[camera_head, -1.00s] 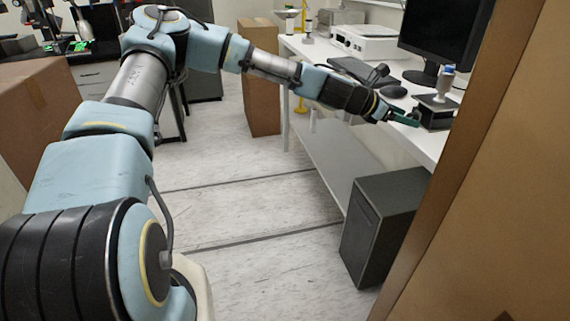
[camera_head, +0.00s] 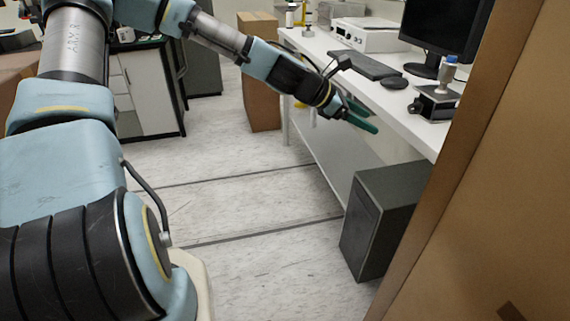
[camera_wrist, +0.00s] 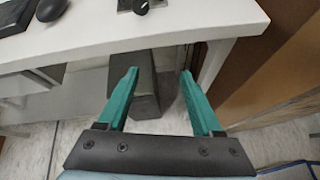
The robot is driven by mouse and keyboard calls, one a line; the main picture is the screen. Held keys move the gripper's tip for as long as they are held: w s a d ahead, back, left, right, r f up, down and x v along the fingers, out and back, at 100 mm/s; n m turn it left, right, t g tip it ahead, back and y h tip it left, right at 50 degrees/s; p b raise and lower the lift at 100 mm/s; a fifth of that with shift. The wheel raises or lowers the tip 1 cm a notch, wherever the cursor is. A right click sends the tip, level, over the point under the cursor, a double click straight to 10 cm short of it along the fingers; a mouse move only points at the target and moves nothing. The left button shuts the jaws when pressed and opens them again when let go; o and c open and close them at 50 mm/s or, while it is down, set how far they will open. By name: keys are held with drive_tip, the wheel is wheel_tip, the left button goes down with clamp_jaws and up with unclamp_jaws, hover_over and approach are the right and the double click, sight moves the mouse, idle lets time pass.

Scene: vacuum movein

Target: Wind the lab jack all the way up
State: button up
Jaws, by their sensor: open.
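The lab jack (camera_head: 436,101) stands on the white desk near its right end, with a dark base and a metal top plate. A small bottle with a blue cap (camera_head: 448,74) stands on it. A black knob (camera_head: 415,105) shows at its left front side. In the wrist view only the knob (camera_wrist: 140,7) and a bit of the jack's base show at the top edge. My gripper (camera_head: 369,116) is open and empty, its green fingers apart. It is in front of the desk edge, left of the jack and clear of it. The wrist view shows both fingers (camera_wrist: 158,80) over the floor.
The white desk (camera_head: 400,119) also bears a monitor (camera_head: 447,32), a keyboard (camera_head: 365,65), a mouse (camera_head: 394,83) and a white device (camera_head: 363,37). A dark cabinet (camera_head: 380,215) stands below. A tall brown board (camera_head: 480,200) is close on the right.

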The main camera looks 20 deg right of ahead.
drive_tip(key=a+f+m+y, duration=0.3)
drive_tip(key=a+f+m, duration=0.1)
drive_tip(key=a, duration=0.5)
drive_tip(key=a+f+m+t+y, duration=0.1)
drive_tip(key=a+f+m+y, duration=0.2)
drive_tip(key=a, duration=0.7)
drive_tip(key=shift+w+a+f+m+y, duration=0.3)
drive_tip(key=shift+w+f+m, duration=0.15)
drive_tip(key=shift+f+m, duration=0.7)
drive_tip(key=shift+f, duration=0.1)
